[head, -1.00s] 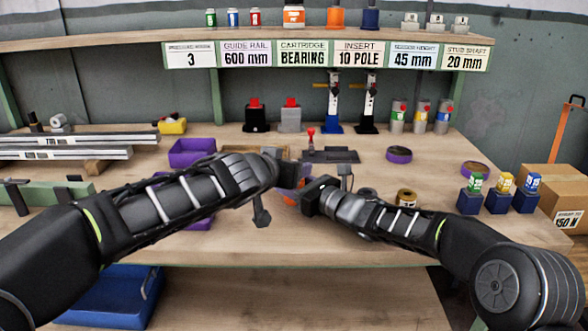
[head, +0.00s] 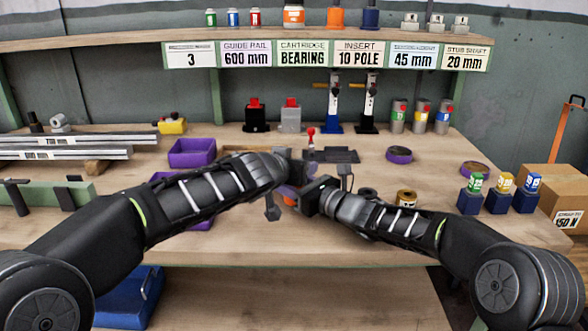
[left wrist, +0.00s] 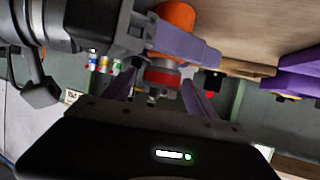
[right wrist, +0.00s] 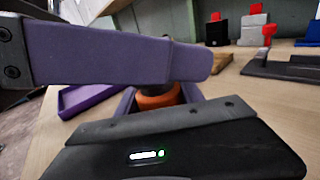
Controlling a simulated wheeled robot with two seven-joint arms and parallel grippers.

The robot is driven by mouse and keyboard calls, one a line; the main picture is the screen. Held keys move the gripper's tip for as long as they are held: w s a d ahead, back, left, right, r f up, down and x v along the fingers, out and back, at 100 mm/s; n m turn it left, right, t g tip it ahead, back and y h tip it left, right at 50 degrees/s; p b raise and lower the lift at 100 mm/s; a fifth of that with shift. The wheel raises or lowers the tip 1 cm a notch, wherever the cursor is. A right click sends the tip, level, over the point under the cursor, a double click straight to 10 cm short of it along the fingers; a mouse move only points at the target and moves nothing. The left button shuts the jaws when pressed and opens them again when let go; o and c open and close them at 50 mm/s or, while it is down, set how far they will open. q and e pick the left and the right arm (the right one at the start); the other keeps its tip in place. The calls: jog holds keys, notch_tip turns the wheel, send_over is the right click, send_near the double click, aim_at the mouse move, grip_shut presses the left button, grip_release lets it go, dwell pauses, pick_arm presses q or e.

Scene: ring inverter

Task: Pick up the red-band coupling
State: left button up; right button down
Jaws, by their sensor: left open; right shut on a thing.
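The red-band coupling (left wrist: 162,77) shows in the left wrist view as a grey cylinder with a red ring, in line with an orange part (left wrist: 175,17). I cannot tell whether the two are one piece. My right gripper (right wrist: 186,84) is shut on this stack, its purple finger crossing in front of the orange part (right wrist: 158,100) in the right wrist view. My left gripper (left wrist: 158,98) is open, its purple fingers on either side of the red-banded end. In the head view, the grippers mostly hide the coupling, and a little orange (head: 290,201) shows below them.
A dark fixture with a red knob (head: 330,155) stands just behind the grippers. Purple trays (head: 192,152) lie to the left, purple rings (head: 399,154) to the right. Blue blocks with coloured cans (head: 498,200) stand at the right edge. The front bench (head: 350,240) is clear.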

pick_arm(q)
jog(key=shift+c, duration=0.5)
grip_shut()
dwell(0.3)
